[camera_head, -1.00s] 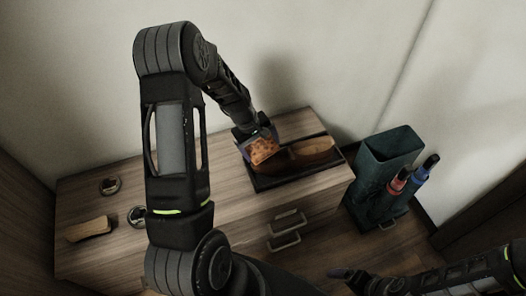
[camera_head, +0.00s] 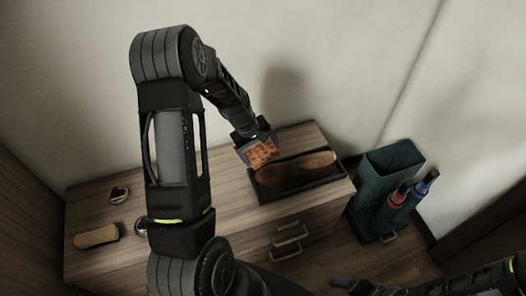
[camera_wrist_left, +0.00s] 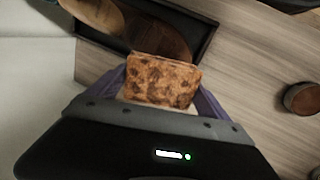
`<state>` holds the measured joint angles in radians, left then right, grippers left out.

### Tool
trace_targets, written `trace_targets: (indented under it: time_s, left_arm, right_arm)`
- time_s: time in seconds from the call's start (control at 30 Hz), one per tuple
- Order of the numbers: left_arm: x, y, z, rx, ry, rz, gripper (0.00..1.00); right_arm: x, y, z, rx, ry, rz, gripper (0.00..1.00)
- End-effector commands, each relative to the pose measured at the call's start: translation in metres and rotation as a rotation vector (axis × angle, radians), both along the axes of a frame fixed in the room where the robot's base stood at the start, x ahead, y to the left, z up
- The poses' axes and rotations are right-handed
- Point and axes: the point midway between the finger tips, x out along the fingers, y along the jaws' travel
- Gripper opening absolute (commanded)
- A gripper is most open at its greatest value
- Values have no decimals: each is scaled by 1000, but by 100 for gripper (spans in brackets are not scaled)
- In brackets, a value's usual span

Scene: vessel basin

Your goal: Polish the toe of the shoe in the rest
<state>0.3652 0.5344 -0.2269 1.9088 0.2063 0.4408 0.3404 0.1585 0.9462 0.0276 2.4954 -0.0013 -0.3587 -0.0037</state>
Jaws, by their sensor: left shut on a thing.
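My left gripper (camera_head: 250,135) is shut on a mottled orange-brown cloth or pad (camera_head: 262,153), which also fills the middle of the left wrist view (camera_wrist_left: 160,80). A brown shoe (camera_head: 310,162) lies in a dark, low-walled rest (camera_head: 300,192) on the cabinet top. The pad is at the rest's left end, over or beside the shoe's near-left part; contact cannot be told. In the left wrist view the shoe (camera_wrist_left: 160,38) and the rest's dark rim (camera_wrist_left: 208,40) are just beyond the pad, which hides part of them. My right gripper (camera_head: 345,284) is low at the bottom, dark and unclear.
A tan brush (camera_head: 97,236) and a round tin (camera_head: 119,194) sit at the cabinet top's left; another tin (camera_head: 140,228) is partly behind my arm. A dark green bin (camera_head: 385,170) with red and blue umbrellas stands to the right. The wall is close behind.

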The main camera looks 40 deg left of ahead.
Motion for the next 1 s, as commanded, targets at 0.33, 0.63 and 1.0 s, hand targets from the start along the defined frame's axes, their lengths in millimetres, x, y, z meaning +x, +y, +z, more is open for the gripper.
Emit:
trace_targets:
  time_s: [0.33,0.63,1.0]
  left_arm:
    - [-1,1,4,0,0,1,58]
    - [-4,4,22,1,0,1,58]
    - [-8,7,33,0,0,1,58]
  right_arm:
    - [0,0,3,0,0,0,93]
    - [0,0,16,0,0,0,93]
    - [0,0,23,0,0,0,93]
